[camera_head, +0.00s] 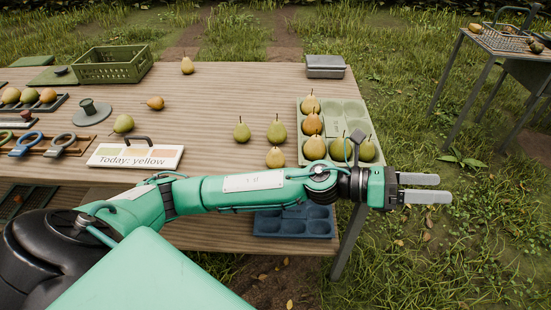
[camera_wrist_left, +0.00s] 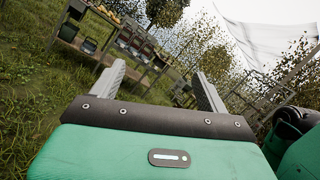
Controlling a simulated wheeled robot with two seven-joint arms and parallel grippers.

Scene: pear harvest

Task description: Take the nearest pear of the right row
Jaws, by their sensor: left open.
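A pale green tray (camera_head: 301,151) at the right of the table holds several pears. A yellow-brown pear (camera_head: 310,104) is in its far left cell, an orange one (camera_head: 312,124) in front of it and a greenish one (camera_head: 314,148) in front of that. My left gripper (camera_head: 445,188) is open and empty, beyond the table's right edge, right of the tray. Its fingers also show apart in the left wrist view (camera_wrist_left: 159,72). My right gripper is not in view.
Loose pears stand mid-table, two green (camera_head: 242,132) (camera_head: 277,131) and one yellow (camera_head: 275,158). A sign reads "Today: yellow" (camera_head: 134,157). A green crate (camera_head: 112,66) and a grey box (camera_head: 325,66) stand farther back. A blue tray (camera_head: 293,222) is lower, near the front.

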